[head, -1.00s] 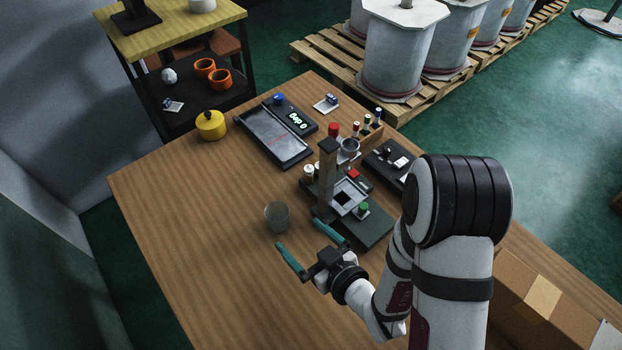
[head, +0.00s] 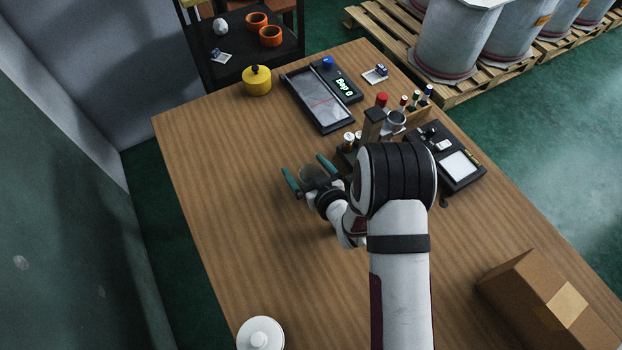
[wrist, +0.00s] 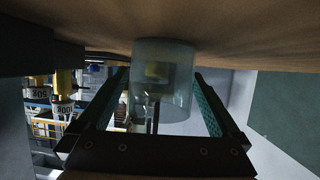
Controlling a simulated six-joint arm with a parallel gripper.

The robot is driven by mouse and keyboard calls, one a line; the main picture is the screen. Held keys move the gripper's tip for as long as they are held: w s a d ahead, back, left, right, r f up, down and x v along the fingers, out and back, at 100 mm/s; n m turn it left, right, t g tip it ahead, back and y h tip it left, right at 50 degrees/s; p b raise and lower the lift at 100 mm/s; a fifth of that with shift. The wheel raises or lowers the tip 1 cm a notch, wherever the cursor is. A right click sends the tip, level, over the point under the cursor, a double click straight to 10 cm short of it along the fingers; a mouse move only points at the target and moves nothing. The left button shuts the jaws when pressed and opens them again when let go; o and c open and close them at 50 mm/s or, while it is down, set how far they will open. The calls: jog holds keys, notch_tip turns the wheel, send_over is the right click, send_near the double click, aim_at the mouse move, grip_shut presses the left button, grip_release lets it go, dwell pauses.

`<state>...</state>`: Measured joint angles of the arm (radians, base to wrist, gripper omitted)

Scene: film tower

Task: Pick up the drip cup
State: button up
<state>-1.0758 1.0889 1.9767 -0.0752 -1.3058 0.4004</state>
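A translucent grey drip cup (head: 312,172) stands on the wooden table, partly hidden by my gripper in the head view. My gripper (head: 304,165) is open, with its two teal fingers on either side of the cup. In the wrist view, which looks upside down, the clear cup (wrist: 162,80) sits between the fingers. A small gap shows between the cup and the left finger; whether the right finger touches is hard to tell.
A dark stand with a post (head: 373,124) is close to the right, partly behind my arm. A black tray (head: 318,97), a yellow pot (head: 257,81) and a white lidded pot (head: 260,335) stand on the table (head: 215,190). A cardboard box (head: 540,295) is at lower right.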

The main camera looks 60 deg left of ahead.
jog(key=shift+r, duration=0.1)
jog(key=c, duration=1.3)
